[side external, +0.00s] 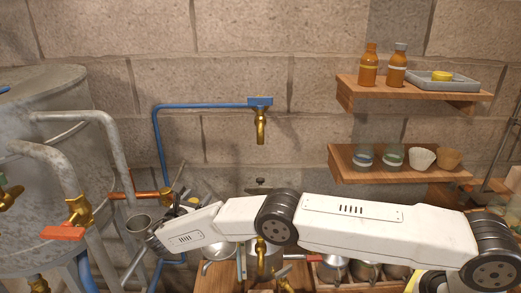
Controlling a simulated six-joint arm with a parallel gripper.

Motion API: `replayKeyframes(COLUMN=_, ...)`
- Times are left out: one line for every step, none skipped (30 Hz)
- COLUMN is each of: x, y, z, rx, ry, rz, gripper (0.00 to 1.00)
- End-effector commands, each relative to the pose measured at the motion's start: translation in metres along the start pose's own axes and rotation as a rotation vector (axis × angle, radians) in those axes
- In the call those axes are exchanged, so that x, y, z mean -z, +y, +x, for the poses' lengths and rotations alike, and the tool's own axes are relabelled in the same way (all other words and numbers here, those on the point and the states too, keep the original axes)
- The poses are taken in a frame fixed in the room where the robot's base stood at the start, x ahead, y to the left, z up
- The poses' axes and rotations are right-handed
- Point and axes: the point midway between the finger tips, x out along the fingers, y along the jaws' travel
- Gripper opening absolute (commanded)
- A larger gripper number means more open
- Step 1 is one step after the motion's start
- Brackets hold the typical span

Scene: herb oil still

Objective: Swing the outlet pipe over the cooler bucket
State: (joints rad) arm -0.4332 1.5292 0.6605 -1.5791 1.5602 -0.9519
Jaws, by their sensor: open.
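My gripper (166,224) is at the left of the side external view, at the end of my white arm. Its dark jaws are open, beside a grey metal tube or cup with an open round end (138,223). I cannot tell whether they touch it or whether this is the outlet pipe's end. Thick grey bent pipes (104,130) come out of the large metal still (50,110). I cannot pick out the cooler bucket; my arm hides part of the work area.
A blue pipe (205,106) carries a brass tap (260,125) on the block wall. A brass valve with a red handle (64,233) is at left. Wooden shelves (410,92) with bottles and bowls hang at right. Metal pots (366,271) stand below my arm.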

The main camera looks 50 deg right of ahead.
Motion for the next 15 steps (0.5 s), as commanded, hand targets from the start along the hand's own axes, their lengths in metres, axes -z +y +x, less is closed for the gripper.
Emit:
replayKeyframes(x=0.0, y=0.0, z=-0.002, rx=-0.001, ry=0.0, rz=0.0, gripper=0.81)
replayKeyframes(x=0.0, y=0.0, z=-0.003, rx=-0.001, ry=0.0, rz=0.0, gripper=0.81)
replayKeyframes(x=0.0, y=0.0, z=-0.005, rx=-0.002, ry=0.0, rz=0.0, gripper=0.81)
replayKeyframes(x=0.0, y=0.0, z=-0.007, rx=-0.002, ry=0.0, rz=0.0, gripper=0.81)
replayKeyframes(x=0.0, y=0.001, z=-0.009, rx=-0.002, ry=0.0, rz=0.0, gripper=0.81)
replayKeyframes(x=0.0, y=0.001, z=-0.013, rx=-0.003, ry=0.0, rz=0.0, gripper=0.81)
replayKeyframes(x=0.0, y=0.001, z=-0.016, rx=-0.002, ry=0.0, rz=0.0, gripper=0.81)
replayKeyframes(x=0.0, y=0.0, z=-0.019, rx=-0.002, ry=0.0, rz=0.0, gripper=0.81)
replayKeyframes(x=0.0, y=0.0, z=-0.024, rx=-0.002, ry=0.0, rz=0.0, gripper=0.81)
replayKeyframes(x=0.0, y=0.0, z=-0.027, rx=-0.002, ry=0.001, rz=0.0, gripper=0.81)
replayKeyframes(x=0.0, y=0.0, z=-0.032, rx=-0.003, ry=0.001, rz=0.0, gripper=0.81)
replayKeyframes(x=0.0, y=0.001, z=-0.037, rx=-0.003, ry=0.0, rz=0.0, gripper=0.81)
replayKeyframes(x=0.0, y=0.0, z=-0.041, rx=-0.002, ry=-0.001, rz=0.0, gripper=0.81)
replayKeyframes(x=0.0, y=0.0, z=-0.045, rx=-0.002, ry=-0.001, rz=0.0, gripper=0.81)
replayKeyframes(x=0.0, y=0.0, z=-0.05, rx=-0.003, ry=0.0, rz=0.0, gripper=0.81)
